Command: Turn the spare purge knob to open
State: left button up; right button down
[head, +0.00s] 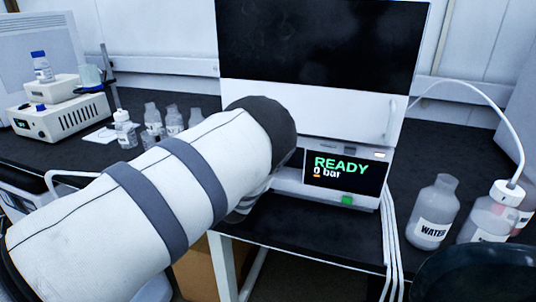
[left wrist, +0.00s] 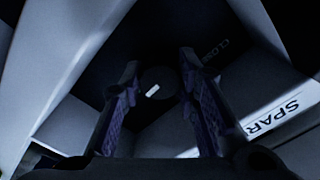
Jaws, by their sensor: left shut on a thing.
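The spare purge knob (left wrist: 158,78) is a dark round knob with a short white mark, in the middle of the left wrist view. The white mark lies tilted, its right end higher. A "CLOSE..." label (left wrist: 222,48) is up and right of it, partly cut off by a white edge. A "SPAR..." label (left wrist: 285,113) is at the right. My left gripper (left wrist: 160,72) has its fingers on either side of the knob and is shut on it. In the head view my left arm hides the gripper and knob. My right gripper cannot be made out.
The instrument's screen (head: 343,172) reads "READY" and "0 bar", with a green light (head: 347,200) below. A water bottle (head: 432,215) and a tubed bottle (head: 489,217) stand at the right. Several bottles (head: 172,120) stand behind my left arm. A boxy device (head: 62,115) is at the left.

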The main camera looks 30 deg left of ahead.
dwell(0.4)
pick_arm(q)
jog(key=o, duration=1.2)
jog(key=shift+c, duration=0.2)
jog(key=v, duration=1.2)
